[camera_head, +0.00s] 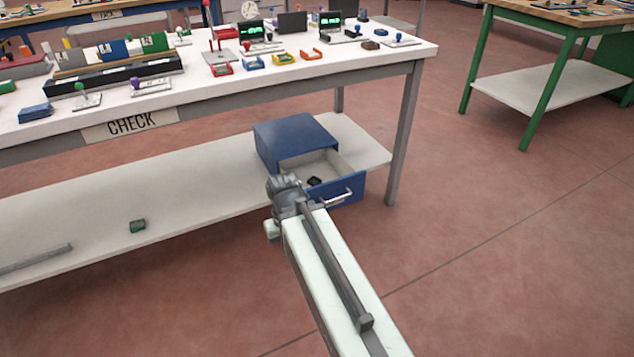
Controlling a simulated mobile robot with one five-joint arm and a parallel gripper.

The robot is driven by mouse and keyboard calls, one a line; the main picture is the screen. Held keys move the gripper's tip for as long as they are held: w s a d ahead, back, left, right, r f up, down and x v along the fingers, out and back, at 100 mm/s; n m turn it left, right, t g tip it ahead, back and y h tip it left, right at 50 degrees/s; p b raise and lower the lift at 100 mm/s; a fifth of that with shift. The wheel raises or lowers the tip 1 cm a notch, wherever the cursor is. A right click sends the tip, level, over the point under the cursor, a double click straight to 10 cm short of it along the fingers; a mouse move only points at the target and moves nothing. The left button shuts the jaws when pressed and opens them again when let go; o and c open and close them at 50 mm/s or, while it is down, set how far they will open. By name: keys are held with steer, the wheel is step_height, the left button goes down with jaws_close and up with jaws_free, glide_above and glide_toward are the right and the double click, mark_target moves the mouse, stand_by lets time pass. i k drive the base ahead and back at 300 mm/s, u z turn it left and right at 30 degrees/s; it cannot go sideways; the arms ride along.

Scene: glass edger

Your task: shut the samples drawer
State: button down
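The samples drawer (351,187) is a blue-fronted drawer with a pale inside and a silver bar handle (338,197). It stands pulled out of a blue cabinet (291,135) on the lower shelf of the bench marked CHECK. A small black object (314,181) lies inside the drawer. My gripper (282,185) is at the end of my arm, in front of the drawer's left side in the picture, and hides part of it. I cannot tell whether it touches the drawer. Its fingers are too small and overlapped to read.
A grey bench leg (404,135) stands right of the drawer. The white bench top (204,95) overhangs the cabinet. The red floor (500,250) to the right is clear.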

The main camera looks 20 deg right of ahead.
mark_target(341, 185)
steer(key=u, duration=0.3)
steer(key=i, duration=1)
